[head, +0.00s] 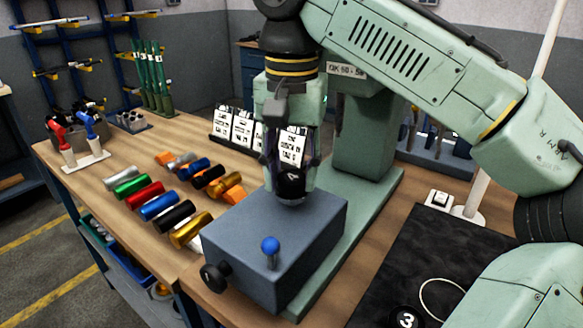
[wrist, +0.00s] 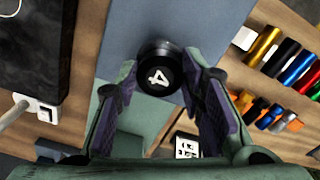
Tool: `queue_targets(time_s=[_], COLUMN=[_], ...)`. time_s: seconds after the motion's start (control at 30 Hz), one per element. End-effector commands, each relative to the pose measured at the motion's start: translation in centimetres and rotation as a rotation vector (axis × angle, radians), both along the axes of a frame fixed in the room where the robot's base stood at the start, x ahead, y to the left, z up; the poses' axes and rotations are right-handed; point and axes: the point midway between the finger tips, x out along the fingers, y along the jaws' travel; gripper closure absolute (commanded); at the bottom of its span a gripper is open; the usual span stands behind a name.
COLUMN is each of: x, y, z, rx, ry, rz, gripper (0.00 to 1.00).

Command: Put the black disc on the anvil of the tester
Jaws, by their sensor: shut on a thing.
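The black disc (head: 291,184), marked with a white 4, is between the fingers of my gripper (head: 290,176). In the wrist view the disc (wrist: 158,76) shows its 4 between the two purple-padded fingers of my gripper (wrist: 160,88). The tester (head: 270,232) is a blue-grey block with a green column behind it. The disc is over the rear part of the block's top. A small grey round piece, possibly the anvil, shows just under the disc; I cannot tell whether they touch. The rest of the anvil is hidden.
Several coloured cylinders (head: 160,206) lie left of the tester. White cards (head: 240,130) stand behind. A dark mat (head: 440,250) at right bears another black disc (head: 405,318) marked 3.

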Motion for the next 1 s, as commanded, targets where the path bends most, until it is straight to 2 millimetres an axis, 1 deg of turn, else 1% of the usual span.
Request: queue_targets(time_s=[0.13,0.17,0.43,0.47,0.77,0.87,1.0], x=[0.0,0.0,0.0,0.0,0.0,0.0,0.0], y=[0.0,0.0,0.0,0.0,0.0,0.0,0.0], z=[-0.4,-0.4,-0.3,-0.3,-0.1,0.8,3.3], rx=[0.001,0.000,0.000,0.000,0.000,-0.001,-0.002], ry=[0.000,0.000,0.000,0.000,0.000,-0.002,-0.003], rz=[0.001,0.001,0.000,0.000,0.000,-0.001,-0.003], gripper=[1.00,0.64,0.45,0.44,0.44,0.44,0.44])
